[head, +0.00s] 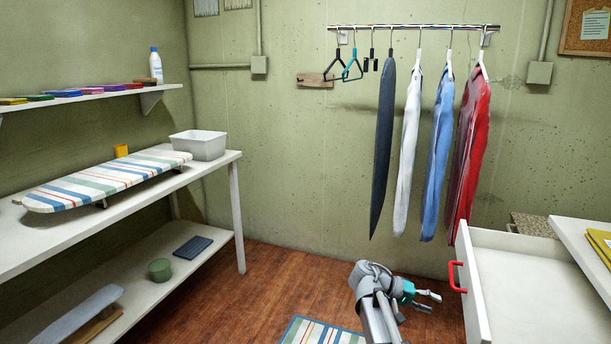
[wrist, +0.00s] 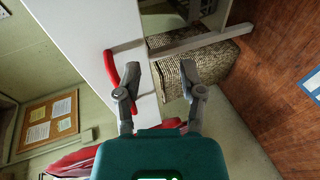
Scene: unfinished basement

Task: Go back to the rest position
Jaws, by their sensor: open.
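My gripper (head: 431,300) is in the lower middle of the head view, left of the open white drawer (head: 530,290). Its fingers are spread and nothing is between them. In the wrist view the two fingers of my gripper (wrist: 160,75) are apart. The red handle (head: 456,277) is on the drawer front, to the right of and above my gripper in the head view. In the wrist view the red handle (wrist: 111,68) shows just beside the left finger; I cannot tell whether they touch.
Clothes hang from a rail (head: 410,26) behind my gripper, including a red garment (head: 470,145). An ironing board (head: 105,182) and a grey bin (head: 200,146) stand on the left table. A striped mat (head: 318,332) lies on the floor. A woven box (wrist: 200,70) is beyond the fingers.

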